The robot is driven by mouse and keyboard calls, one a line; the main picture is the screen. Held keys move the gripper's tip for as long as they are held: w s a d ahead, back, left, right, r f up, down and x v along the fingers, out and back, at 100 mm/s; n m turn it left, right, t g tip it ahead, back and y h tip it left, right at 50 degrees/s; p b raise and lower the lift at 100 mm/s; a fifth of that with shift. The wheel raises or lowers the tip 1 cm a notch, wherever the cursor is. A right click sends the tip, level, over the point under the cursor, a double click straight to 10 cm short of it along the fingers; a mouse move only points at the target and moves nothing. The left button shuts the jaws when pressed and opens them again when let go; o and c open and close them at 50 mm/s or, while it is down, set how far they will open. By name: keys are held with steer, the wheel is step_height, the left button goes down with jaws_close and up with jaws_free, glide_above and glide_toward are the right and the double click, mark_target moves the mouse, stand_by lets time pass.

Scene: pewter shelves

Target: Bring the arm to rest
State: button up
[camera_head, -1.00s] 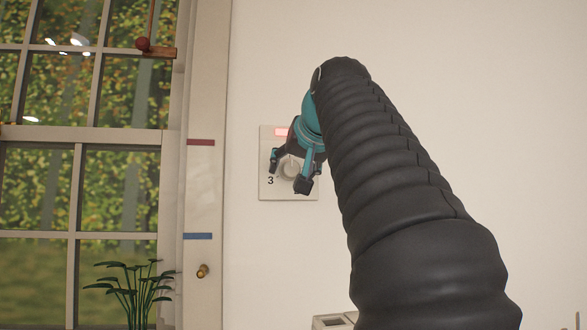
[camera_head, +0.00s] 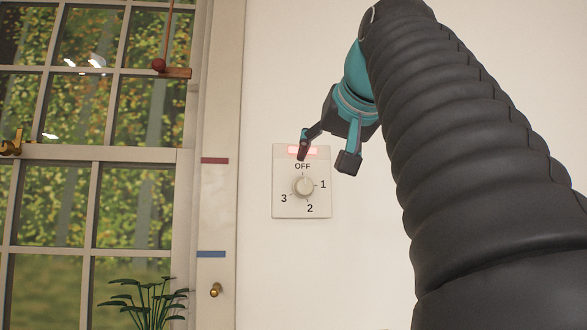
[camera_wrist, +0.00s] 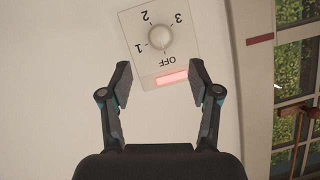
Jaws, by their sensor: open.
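My gripper (camera_head: 325,160) is open and empty, in front of the wall and over the top right of a white dial plate (camera_head: 287,207). A round knob (camera_head: 303,187) sits on the plate, with the marks OFF, 1, 2 and 3 around it. A red lit strip (camera_head: 312,151) glows along the plate's top edge, partly covered by a finger. In the wrist view the plate appears upside down beyond my open fingers (camera_wrist: 161,82), and the knob (camera_wrist: 159,38) is apart from them. The knob's pointer appears to be toward OFF.
The frame carries red and blue marks and a brass knob (camera_head: 215,290). The wall right of the plate is bare.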

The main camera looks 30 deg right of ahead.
steer(key=shift+s+a+r, duration=0.1)
steer(key=shift+s+r, duration=0.1)
steer(key=shift+s, duration=0.3)
steer(key=shift+r, duration=0.1)
